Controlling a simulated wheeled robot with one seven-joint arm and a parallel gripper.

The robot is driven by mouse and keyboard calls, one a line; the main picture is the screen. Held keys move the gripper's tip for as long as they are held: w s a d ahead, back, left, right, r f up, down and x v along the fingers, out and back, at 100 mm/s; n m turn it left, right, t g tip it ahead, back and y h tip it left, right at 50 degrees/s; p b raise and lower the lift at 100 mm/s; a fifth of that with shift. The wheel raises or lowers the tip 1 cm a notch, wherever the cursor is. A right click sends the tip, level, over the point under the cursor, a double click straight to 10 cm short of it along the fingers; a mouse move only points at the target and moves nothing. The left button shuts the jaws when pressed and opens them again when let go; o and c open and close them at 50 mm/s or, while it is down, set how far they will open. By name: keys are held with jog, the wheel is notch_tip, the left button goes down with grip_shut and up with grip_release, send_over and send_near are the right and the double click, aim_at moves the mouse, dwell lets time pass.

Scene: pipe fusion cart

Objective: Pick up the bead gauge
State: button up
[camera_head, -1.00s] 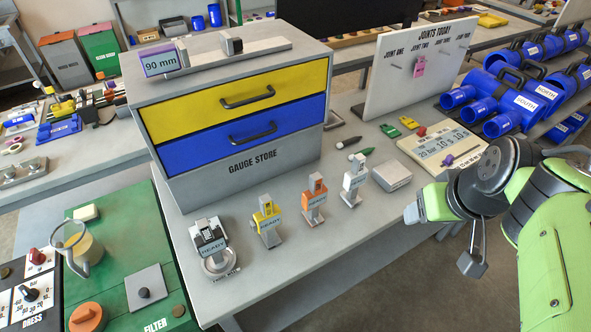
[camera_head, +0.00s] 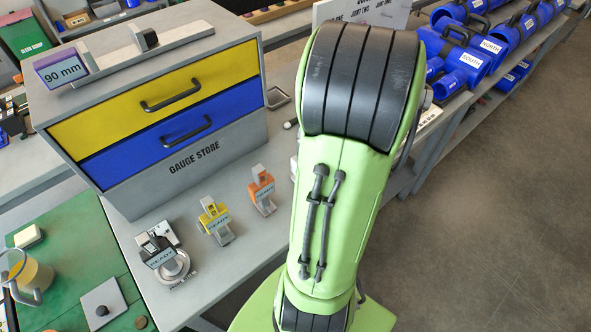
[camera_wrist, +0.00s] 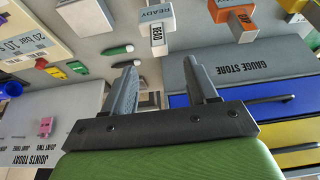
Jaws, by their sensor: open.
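The bead gauge (camera_wrist: 162,20) is a white upright block with a READY tag and a side label that seems to read BEAD. In the wrist view it is at the top, ahead of the gap between my fingers and apart from them. In the head view my arm hides nearly all of it. My gripper (camera_wrist: 160,68) is open and empty over the bench, its two grey fingers spread; in the head view it is hidden behind my arm.
An orange gauge (camera_head: 262,191), a yellow gauge (camera_head: 215,221) and a black-and-white gauge (camera_head: 161,254) stand in a row to the left. The gauge store cabinet (camera_head: 150,175) is behind them. Pens (camera_wrist: 118,49) and a grey box (camera_wrist: 85,14) lie near the bead gauge.

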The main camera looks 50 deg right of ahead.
jog(key=b+x, duration=0.1)
jog(key=x, duration=1)
jog(key=shift+d, duration=0.1)
jog(key=shift+w+d+f, duration=0.1)
jog(key=shift+w+f, duration=0.05)
jog(key=shift+f, duration=0.2)
jog(key=shift+r, duration=0.1)
jog(key=shift+c, duration=0.9)
grip_shut()
